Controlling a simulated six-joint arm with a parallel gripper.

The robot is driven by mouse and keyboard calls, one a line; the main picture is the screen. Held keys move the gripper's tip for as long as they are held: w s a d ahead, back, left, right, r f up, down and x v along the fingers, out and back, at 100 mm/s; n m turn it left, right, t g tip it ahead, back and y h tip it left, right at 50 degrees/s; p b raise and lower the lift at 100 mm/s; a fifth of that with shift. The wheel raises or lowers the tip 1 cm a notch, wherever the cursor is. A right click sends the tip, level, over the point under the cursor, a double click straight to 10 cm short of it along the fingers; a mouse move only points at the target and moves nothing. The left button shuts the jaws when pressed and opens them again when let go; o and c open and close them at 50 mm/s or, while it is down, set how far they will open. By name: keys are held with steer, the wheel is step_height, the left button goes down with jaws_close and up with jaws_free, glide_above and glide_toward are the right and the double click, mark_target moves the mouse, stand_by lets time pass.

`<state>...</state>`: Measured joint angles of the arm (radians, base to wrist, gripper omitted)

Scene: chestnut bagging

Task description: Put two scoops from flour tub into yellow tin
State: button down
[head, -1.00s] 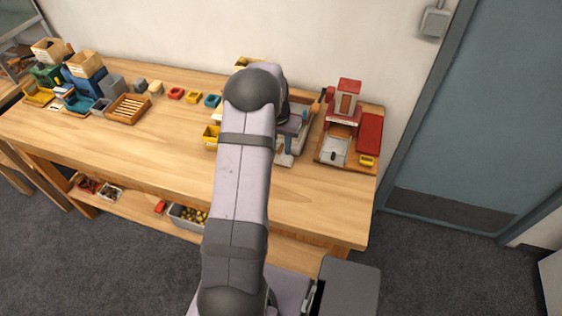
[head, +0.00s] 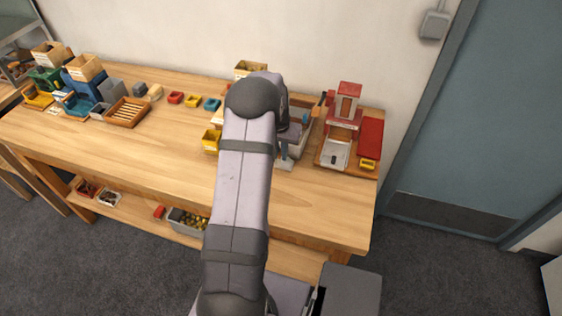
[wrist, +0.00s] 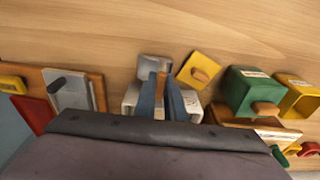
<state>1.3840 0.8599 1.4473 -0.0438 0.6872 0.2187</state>
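In the wrist view, my gripper's two blue fingers (wrist: 161,97) stand close together with a brown handle between them, and they appear shut on it. A grey scoop (wrist: 155,66) shows just beyond the fingertips, and in the head view a pale flat piece (head: 284,164) shows below my gripper (head: 286,151). A white-grey tub (wrist: 132,98) is partly hidden behind the fingers. A yellow tin (head: 211,141) stands left of my arm; it also shows in the wrist view (wrist: 299,98). Which tub holds flour, and the scoop's contents, I cannot tell.
A green box (wrist: 246,88) and a yellow piece with a wooden knob (wrist: 193,73) are near the fingers. A red machine (head: 344,115) with a grey tray (head: 335,153) stands at right. Small bins line the back left. The table's front middle is clear.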

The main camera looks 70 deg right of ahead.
steer(key=shift+r, duration=0.1)
steer(key=shift+r+p, duration=1.7)
steer(key=shift+r, duration=0.75)
steer(key=w+a+r+n+t, duration=0.15)
steer(key=w+a+n, duration=0.75)
steer(key=w+a, duration=1.45)
steer(key=w+a+n+y, duration=0.1)
steer(key=a+n, duration=0.3)
steer(key=a, duration=1)
steer(key=w+a+r+n, duration=0.1)
steer(key=a+n, duration=0.4)
steer(key=a, duration=1)
steer(key=shift+w+y+b, duration=0.35)
steer(key=shift+w+y, duration=0.05)
steer(key=shift+w, duration=0.5)
